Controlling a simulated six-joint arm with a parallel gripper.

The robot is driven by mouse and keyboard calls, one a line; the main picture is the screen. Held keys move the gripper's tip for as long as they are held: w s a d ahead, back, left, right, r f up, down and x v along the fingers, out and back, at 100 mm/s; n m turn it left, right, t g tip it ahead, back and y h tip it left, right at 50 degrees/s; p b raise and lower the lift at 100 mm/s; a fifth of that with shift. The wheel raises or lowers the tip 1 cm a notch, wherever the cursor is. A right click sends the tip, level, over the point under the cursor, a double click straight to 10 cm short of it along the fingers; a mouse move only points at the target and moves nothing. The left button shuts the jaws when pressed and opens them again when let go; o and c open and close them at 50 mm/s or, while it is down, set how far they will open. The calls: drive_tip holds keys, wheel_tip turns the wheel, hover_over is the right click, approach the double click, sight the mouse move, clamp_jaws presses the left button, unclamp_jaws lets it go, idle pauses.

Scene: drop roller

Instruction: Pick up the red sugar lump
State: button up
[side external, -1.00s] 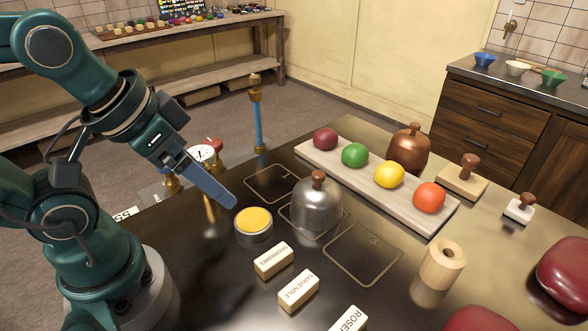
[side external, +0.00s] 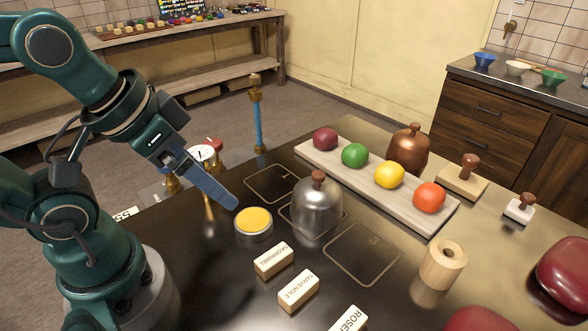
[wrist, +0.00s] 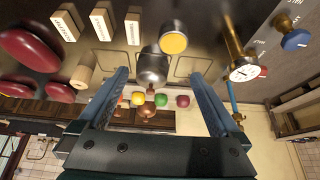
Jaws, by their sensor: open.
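I see no red sugar lump in either view. A silver dome with a brown knob (side external: 317,205) stands on the dark table, and it also shows in the wrist view (wrist: 152,66); what is under it is hidden. A copper dome (side external: 408,150) stands behind the pale board and likewise hides anything inside. My gripper (side external: 236,204) hangs above the table, left of the silver dome and near the yellow-topped button. In the wrist view my gripper (wrist: 160,74) has its two blue fingers wide apart with nothing held between them.
A pale board (side external: 318,162) carries dark red, green, yellow and orange-red balls. A yellow-topped button (side external: 253,222), several labelled white blocks (side external: 274,259), a wooden cylinder (side external: 442,264), stamps (side external: 462,178) and dark red rounded objects (side external: 566,272) stand around. An outlined square (side external: 362,254) is empty.

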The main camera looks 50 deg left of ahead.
drive_tip(key=w+a+r+t+y, duration=0.1)
drive_tip(key=w+a+r+t, duration=0.1)
drive_tip(key=w+r+t, duration=0.65)
drive_tip(key=t, duration=0.2)
hover_over(318, 140)
drive_tip(key=s+d, duration=0.2)
drive_tip(key=d, duration=0.2)
wheel_tip(318, 140, down, 9)
drive_tip(key=a+f+g, duration=0.1)
drive_tip(key=f, duration=0.3)
drive_tip(key=a+f, duration=0.1)
drive_tip(key=f, duration=0.3)
drive_tip(key=s+a+f+n+g, duration=0.1)
drive_tip(key=a+f, duration=0.1)
drive_tip(key=f, duration=0.2)
drive_tip(key=shift+f+g, duration=0.2)
drive_tip(key=shift+g, duration=0.15)
drive_tip(key=shift+x, duration=2.35)
drive_tip(key=shift+d, duration=0.1)
